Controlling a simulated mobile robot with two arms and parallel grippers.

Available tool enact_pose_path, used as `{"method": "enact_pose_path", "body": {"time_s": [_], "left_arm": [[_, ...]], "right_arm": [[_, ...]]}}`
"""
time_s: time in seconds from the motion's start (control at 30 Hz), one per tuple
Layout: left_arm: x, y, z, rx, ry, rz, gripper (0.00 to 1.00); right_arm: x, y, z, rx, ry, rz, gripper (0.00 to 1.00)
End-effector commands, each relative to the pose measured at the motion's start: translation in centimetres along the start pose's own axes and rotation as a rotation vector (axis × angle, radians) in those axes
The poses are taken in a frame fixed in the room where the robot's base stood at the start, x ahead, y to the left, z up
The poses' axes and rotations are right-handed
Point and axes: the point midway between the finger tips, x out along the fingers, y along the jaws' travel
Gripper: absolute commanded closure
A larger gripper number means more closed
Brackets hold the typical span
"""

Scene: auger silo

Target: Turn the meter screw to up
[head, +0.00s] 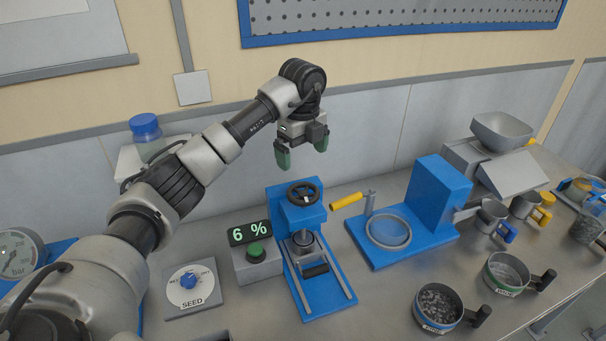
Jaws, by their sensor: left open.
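No part in the head view is labelled as the meter screw, and I cannot tell which one it is. A blue knob (188,281) sits on a grey plate marked SEED at lower left. A black handwheel (303,194) tops a blue press-like stand in the middle. A blue unit (439,194) with a yellow-handled crank (347,201) and a round plate stands to its right. My left gripper (302,149) is open and empty, its green fingertips pointing down, above and behind the handwheel and touching nothing. My right gripper is out of view.
A display reading 6 % (249,233) stands above a green button (256,253). Cups of granules (437,308) and (507,273) stand at front right. A scale with a bowl (502,131) is at back right. A pressure gauge (18,255) is at far left.

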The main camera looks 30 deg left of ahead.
Motion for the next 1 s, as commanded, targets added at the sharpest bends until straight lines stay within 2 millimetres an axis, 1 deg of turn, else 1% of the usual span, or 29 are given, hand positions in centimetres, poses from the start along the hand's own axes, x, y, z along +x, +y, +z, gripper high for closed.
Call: {"method": "enact_pose_path", "body": {"time_s": [0.03,0.17,0.4,0.53,0.7,0.97,1.0], "left_arm": [[0.5,0.0,0.0,0.001,0.001,0.003,0.00],[2.4,0.1,-0.1,0.001,0.002,0.005,0.00],[7.0,0.1,-0.1,0.000,0.003,0.006,0.00],[8.9,0.1,-0.1,0.001,0.003,0.005,0.00],[10.2,0.1,0.0,0.000,0.000,0.003,0.00],[10.4,0.1,0.0,0.001,0.000,0.001,0.00],[10.4,0.1,0.0,0.001,0.000,0.001,0.02]], "right_arm": [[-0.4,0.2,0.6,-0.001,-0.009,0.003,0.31],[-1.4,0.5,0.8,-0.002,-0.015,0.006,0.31],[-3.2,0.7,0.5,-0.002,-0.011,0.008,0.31],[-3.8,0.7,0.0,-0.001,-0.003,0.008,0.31],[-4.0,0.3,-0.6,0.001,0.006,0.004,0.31],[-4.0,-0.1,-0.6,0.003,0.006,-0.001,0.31],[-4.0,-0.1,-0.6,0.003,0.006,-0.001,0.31]]}}
